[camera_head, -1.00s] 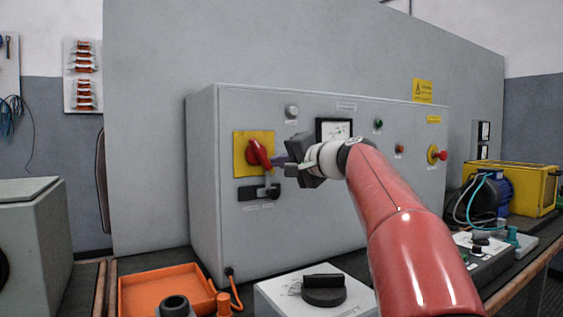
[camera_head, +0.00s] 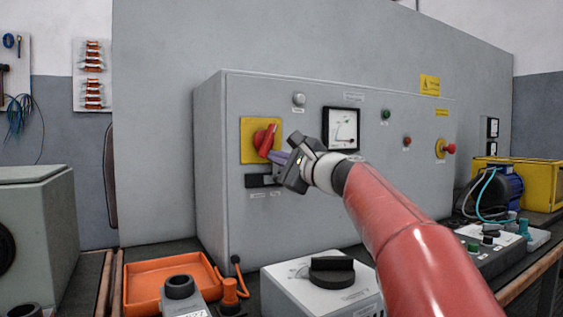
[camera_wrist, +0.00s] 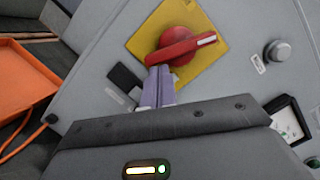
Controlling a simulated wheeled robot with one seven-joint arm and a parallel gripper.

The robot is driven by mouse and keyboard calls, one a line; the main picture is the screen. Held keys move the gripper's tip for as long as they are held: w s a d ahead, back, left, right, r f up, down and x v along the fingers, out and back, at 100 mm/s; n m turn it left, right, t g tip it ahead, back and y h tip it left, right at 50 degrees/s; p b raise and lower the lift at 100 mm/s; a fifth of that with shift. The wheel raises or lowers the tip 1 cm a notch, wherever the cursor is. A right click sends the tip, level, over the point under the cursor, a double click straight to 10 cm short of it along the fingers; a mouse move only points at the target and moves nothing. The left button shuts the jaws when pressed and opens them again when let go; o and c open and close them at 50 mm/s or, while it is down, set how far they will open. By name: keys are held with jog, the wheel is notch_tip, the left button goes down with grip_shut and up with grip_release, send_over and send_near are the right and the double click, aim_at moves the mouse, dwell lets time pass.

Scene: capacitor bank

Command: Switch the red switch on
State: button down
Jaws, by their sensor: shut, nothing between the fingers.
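The red switch (camera_head: 266,139) is a rotary handle on a yellow square plate (camera_head: 247,143) at the left of the grey cabinet's front. In the wrist view the red switch (camera_wrist: 180,47) has a bar handle with a white mark at its right end. My gripper (camera_head: 277,157) is shut and empty, with its purple-grey fingers just below the handle. In the wrist view my gripper's fingertips (camera_wrist: 160,72) are together at the left end of the handle; I cannot tell whether they touch it.
The grey cabinet (camera_head: 215,180) also bears a white button (camera_head: 298,99), a meter (camera_head: 341,128) and a red knob on the right (camera_head: 449,149). A black slot (camera_head: 259,181) is below the plate. An orange tray (camera_head: 140,290) and a white box (camera_head: 300,296) stand below.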

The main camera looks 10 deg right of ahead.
jog(key=shift+s+a+m+t+b, duration=0.15)
jog(key=shift+a+m+t+b, duration=0.25)
jog(key=shift+m, duration=0.7)
jog(key=shift+a, duration=0.15)
